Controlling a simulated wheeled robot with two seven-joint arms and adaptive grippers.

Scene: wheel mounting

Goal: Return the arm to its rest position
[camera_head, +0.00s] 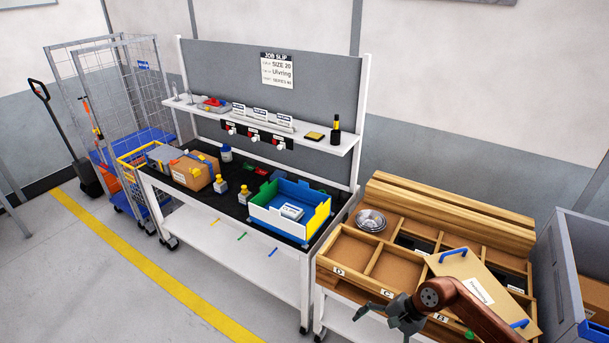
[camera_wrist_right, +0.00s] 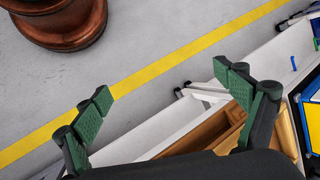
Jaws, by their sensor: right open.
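My right arm (camera_head: 468,303) comes in from the bottom right of the head view, in front of the wooden compartment unit. Its gripper (camera_head: 369,304) is open and empty, just in front of the unit's front edge. In the right wrist view the two green fingers (camera_wrist_right: 165,88) stand wide apart with nothing between them. Below them show the floor, a white cart frame and part of a wooden tray. My left gripper is not in view.
The wooden unit (camera_head: 335,281) holds metal bowls (camera_head: 370,220) and a tilted board with blue handles (camera_head: 475,285). A grey bin (camera_head: 583,250) stands at right. The workbench (camera_head: 250,252) carries a coloured box (camera_head: 290,210).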

